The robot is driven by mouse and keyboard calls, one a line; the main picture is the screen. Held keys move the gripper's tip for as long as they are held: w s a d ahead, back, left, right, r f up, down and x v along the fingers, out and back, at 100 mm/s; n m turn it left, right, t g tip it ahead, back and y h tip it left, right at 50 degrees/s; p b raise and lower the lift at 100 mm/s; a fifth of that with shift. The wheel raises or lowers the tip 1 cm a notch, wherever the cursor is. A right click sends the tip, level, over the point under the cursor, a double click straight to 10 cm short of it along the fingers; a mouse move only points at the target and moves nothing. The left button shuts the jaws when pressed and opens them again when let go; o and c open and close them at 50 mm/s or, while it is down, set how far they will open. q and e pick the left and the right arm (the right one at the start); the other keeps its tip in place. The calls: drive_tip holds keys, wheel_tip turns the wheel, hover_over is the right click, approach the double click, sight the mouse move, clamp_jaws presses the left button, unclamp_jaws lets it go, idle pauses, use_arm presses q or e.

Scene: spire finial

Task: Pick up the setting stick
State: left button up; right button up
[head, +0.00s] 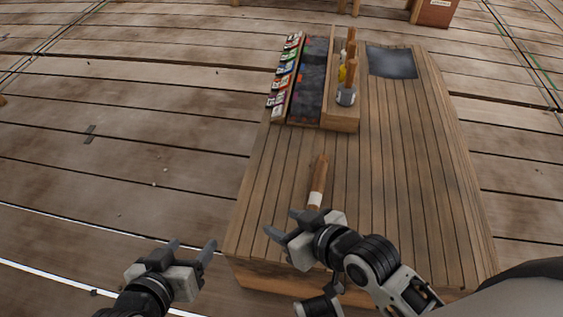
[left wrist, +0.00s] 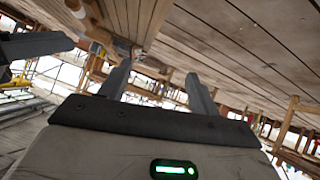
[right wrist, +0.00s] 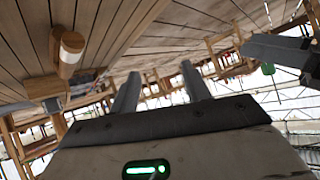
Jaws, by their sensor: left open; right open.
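The setting stick looks to be the brown wooden stick (head: 319,179) with a white band, lying on the near part of the wooden bench top. It also shows at the upper left of the right wrist view (right wrist: 71,54). My right gripper (head: 282,222) is open and empty, just nearer and left of the stick's near end, which the gripper partly hides. My left gripper (head: 192,247) is open and empty, off the bench's left edge. Neither gripper touches the stick as far as I can see.
The wooden bench (head: 410,180) has a wooden holder (head: 342,120) with upright handled tools at its far part. Beside it are a dark tray (head: 309,85) and a row of coloured packets (head: 285,75). A dark sheet (head: 392,62) lies far right. The bench's middle is clear.

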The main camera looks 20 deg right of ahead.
drive_tip(key=w+a+n+g+y, duration=0.2)
drive_tip(key=w+a+n, duration=0.2)
drive_tip(key=n, duration=0.2)
drive_tip(key=n+g+h+b, duration=0.2)
drive_tip(key=n+g+h, duration=0.4)
drive_tip(key=n, duration=1.4)
approach(322, 173)
drive_tip(key=f+b, duration=0.2)
drive_tip(key=f, duration=0.1)
drive_tip(key=f+b, duration=0.1)
drive_tip(key=f, duration=0.1)
drive_tip(key=shift+w+a+f, duration=0.25)
drive_tip(key=shift+w+a, duration=0.05)
drive_tip(key=shift+w, duration=0.1)
drive_tip(key=shift+a+f, duration=0.1)
drive_tip(key=shift+f, duration=0.25)
drive_tip(key=shift+a+f+b, duration=0.1)
drive_tip(key=shift+f+b, duration=0.2)
drive_tip(key=f, duration=0.1)
drive_tip(key=f+b, duration=0.1)
drive_tip(key=f, duration=0.1)
drive_tip(key=a+f+b, duration=0.1)
drive_tip(key=shift+w+f, duration=0.2)
drive_tip(key=shift+w, duration=0.1)
use_arm(q)
drive_tip(key=r+t, duration=0.1)
drive_tip(key=d+r+t+h, duration=0.1)
drive_tip(key=r, duration=0.1)
drive_tip(key=d+r+t+h, duration=0.1)
drive_tip(key=shift+w+r, duration=0.35)
